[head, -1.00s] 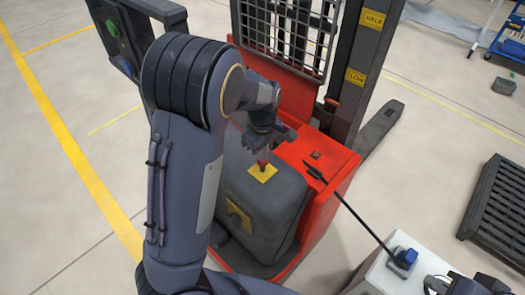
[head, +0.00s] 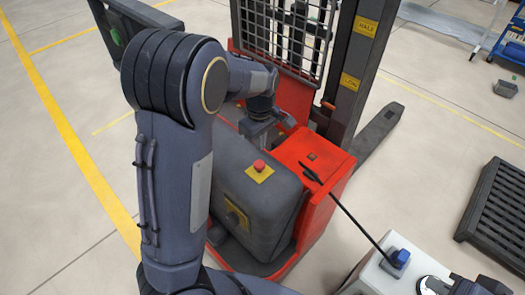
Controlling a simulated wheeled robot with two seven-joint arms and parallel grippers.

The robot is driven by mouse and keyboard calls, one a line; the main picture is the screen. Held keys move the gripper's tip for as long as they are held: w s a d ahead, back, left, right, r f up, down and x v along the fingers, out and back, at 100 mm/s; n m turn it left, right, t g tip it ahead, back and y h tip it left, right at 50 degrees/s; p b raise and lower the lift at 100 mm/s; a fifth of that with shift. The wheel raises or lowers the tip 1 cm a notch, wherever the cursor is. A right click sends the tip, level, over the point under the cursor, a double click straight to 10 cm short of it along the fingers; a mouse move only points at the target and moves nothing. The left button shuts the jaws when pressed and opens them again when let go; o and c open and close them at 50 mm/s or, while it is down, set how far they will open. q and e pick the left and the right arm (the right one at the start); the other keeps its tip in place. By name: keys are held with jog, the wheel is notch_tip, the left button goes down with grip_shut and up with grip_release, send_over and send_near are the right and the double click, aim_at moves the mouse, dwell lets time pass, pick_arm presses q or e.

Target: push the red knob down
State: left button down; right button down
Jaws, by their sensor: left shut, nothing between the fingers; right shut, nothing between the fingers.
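The red knob (head: 259,166) stands on a yellow square plate (head: 260,174) on top of the truck's dark grey housing (head: 268,204). The knob is in full view with nothing touching it; its height is hard to judge from above. My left gripper (head: 264,132) is beyond the knob in the picture, near the back edge of the housing and apart from the knob. It is shut and empty; its fingertips are hard to make out. My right gripper is not in view.
The red truck body (head: 318,162) has a mesh guard (head: 285,35) and a dark mast (head: 355,70) behind. A black cable (head: 350,215) runs to a pale box (head: 375,275) at lower right. A black pallet (head: 498,210) lies at right. Floor at left is clear.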

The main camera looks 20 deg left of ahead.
pick_arm(q)
notch_tip(320, 180, up, 6)
jog(key=shift+a, duration=0.3)
dwell(0.4)
